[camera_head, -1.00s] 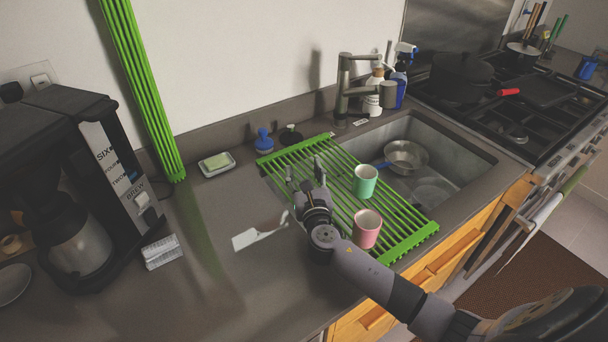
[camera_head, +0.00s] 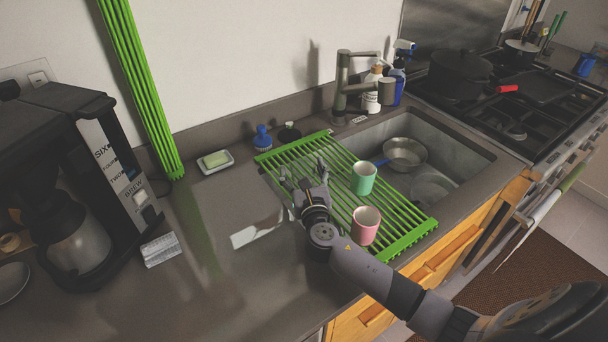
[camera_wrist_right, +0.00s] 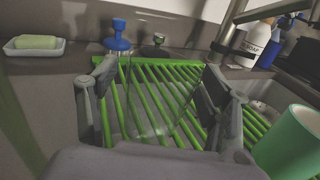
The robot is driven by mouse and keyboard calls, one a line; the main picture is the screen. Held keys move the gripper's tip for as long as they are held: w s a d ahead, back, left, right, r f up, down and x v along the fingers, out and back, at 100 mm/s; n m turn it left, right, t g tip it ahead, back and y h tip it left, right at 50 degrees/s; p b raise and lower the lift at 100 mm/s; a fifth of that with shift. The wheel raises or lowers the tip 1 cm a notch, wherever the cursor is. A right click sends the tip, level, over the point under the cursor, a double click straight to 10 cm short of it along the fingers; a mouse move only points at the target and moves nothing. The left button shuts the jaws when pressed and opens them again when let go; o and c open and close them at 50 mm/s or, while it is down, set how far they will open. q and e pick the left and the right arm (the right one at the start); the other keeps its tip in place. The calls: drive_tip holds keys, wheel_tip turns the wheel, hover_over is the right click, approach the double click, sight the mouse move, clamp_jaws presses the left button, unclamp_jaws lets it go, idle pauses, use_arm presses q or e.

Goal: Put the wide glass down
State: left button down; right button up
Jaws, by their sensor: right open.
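The wide glass (camera_wrist_right: 158,112) is clear and hard to make out. In the right wrist view its faint outline stands between my fingers, over the green drying rack (camera_wrist_right: 140,72). In the head view I cannot pick the glass out. My right gripper (camera_head: 302,172) is over the left part of the rack (camera_head: 405,243), its fingers spread; it also shows in the right wrist view (camera_wrist_right: 160,80). The fingers are on either side of the glass; whether either one still touches it is unclear. My left gripper is not in view.
A green cup (camera_head: 363,178) and a pink cup (camera_head: 366,225) stand on the rack, right of my gripper. The sink (camera_head: 455,158) holds a pan (camera_head: 404,153). A soap dish (camera_head: 216,163) and blue brush (camera_head: 262,138) sit behind. The counter at left is mostly clear.

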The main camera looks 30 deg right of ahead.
drive_tip(key=b+v, duration=0.1)
drive_tip(key=v, duration=1)
drive_tip(key=shift+s+b, duration=0.1)
drive_tip(key=shift+b, duration=0.2)
drive_tip(key=shift+s+a+r, duration=0.15)
drive_tip(key=shift+s+a, duration=0.05)
drive_tip(key=shift+s, duration=0.25)
